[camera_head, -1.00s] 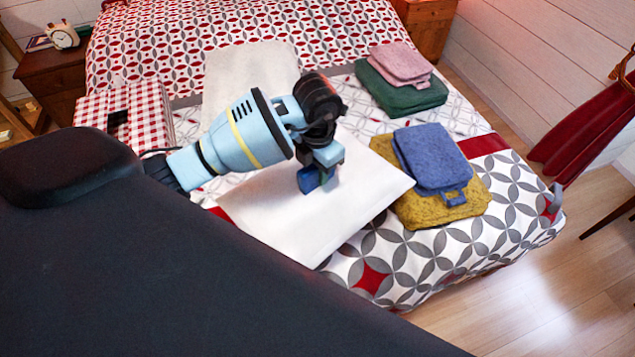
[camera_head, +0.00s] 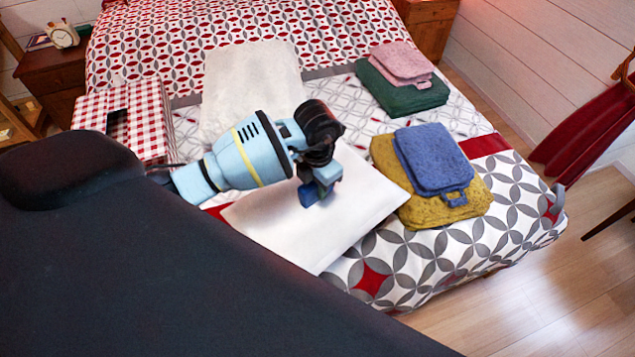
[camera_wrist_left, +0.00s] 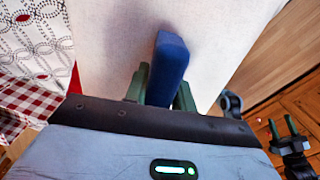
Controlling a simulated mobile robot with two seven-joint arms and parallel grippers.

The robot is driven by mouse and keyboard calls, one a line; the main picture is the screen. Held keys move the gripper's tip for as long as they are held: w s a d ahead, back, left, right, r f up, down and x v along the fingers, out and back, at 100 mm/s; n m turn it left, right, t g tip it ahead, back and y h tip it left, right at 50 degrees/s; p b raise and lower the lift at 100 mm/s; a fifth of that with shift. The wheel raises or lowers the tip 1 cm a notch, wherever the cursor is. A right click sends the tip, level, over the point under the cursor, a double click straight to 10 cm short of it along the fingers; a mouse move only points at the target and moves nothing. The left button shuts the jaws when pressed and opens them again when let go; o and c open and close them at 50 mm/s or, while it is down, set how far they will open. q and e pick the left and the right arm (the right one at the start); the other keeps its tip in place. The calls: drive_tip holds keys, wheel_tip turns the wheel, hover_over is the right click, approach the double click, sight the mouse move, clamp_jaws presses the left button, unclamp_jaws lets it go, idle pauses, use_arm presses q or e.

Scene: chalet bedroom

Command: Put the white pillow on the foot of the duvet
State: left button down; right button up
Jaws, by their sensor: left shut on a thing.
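The white pillow (camera_head: 345,228) is flat and pale, over the left part of the patterned duvet's foot (camera_head: 470,245). My left gripper (camera_head: 318,193) is above its middle, shut on a blue tab (camera_wrist_left: 172,68) that stands up from the pillow. In the left wrist view the pillow (camera_wrist_left: 105,40) fills the upper middle, behind the green fingers. Its right corner meets the mustard towel's left edge in the head view. I cannot tell whether its underside touches the duvet. My right gripper (camera_wrist_left: 282,128) shows at the right of the left wrist view, its two green fingers apart and empty.
A folded blue towel (camera_head: 435,158) lies on the mustard towel (camera_head: 470,203). A pink towel (camera_head: 400,62) lies on a green one (camera_head: 425,97). Another white cushion (camera_head: 250,75) lies further up the bed. A red-checked cloth (camera_head: 150,125) is at left.

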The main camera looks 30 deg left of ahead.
use_arm(q)
drive_tip(key=shift+f, duration=0.15)
use_arm(e)
drive_tip(key=shift+f, duration=0.1)
use_arm(q)
drive_tip(key=c, duration=1.2)
unclamp_jaws()
drive_tip(key=shift+o, duration=0.2)
wheel_tip(320, 180, up, 13)
drive_tip(key=shift+f+p, duration=0.2)
drive_tip(key=shift+p, duration=0.35)
drive_tip(key=shift+r, duration=0.3)
use_arm(e)
drive_tip(key=shift+w+d+r, duration=0.1)
drive_tip(key=shift+w+r, duration=0.25)
drive_tip(key=shift+r, duration=0.35)
